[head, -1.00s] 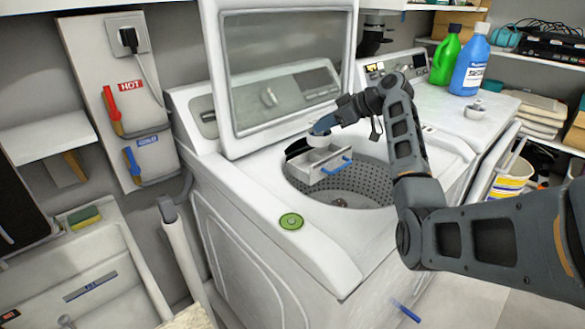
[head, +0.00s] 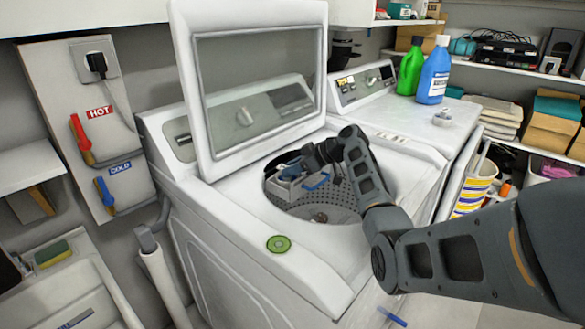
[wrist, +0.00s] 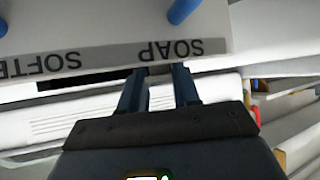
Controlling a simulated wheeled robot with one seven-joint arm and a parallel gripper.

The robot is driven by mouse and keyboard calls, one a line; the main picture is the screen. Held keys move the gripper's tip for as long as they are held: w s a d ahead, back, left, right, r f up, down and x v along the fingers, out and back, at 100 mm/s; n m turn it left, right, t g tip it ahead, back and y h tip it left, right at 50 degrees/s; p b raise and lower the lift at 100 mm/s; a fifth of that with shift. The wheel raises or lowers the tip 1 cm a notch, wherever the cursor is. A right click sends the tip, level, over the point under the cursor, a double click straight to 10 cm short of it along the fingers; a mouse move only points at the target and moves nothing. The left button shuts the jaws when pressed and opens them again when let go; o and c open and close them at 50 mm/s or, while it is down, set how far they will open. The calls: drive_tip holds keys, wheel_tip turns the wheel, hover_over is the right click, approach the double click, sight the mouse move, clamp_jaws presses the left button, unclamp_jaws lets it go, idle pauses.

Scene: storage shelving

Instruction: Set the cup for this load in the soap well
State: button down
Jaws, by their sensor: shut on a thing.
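My gripper (head: 290,169) is down at the small pale dispenser drawer (head: 296,189) over the washer's tub opening. In the wrist view, the two dark blue fingers of my gripper (wrist: 158,76) reach to the drawer's label strip (wrist: 110,57), which reads SOAP and SOFTE... upside down. They line up with the SOAP word, and their tips are hidden behind the strip. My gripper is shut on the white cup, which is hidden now. I cannot tell whether the cup touches the well's floor. A blue handle (head: 317,183) sticks out from the drawer.
The washer lid (head: 255,80) stands open behind the drawer. A green round disc (head: 278,244) lies on the washer's front rim. Another small white cup (head: 443,117) stands on the neighbouring machine, near green (head: 411,68) and blue (head: 434,72) bottles.

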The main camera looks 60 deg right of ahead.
drive_tip(key=shift+f, duration=0.1)
drive_tip(key=shift+f+b, duration=0.35)
drive_tip(key=shift+b, duration=0.1)
drive_tip(key=shift+f+b, duration=0.25)
drive_tip(key=shift+b, duration=0.05)
drive_tip(key=c, duration=0.8)
unclamp_jaws()
drive_tip(key=shift+r, duration=0.1)
drive_tip(key=shift+r+p, duration=0.65)
drive_tip(key=shift+p, duration=0.2)
drive_tip(key=b+v, duration=0.1)
drive_tip(key=v, duration=1.1)
drive_tip(key=shift+f, duration=0.1)
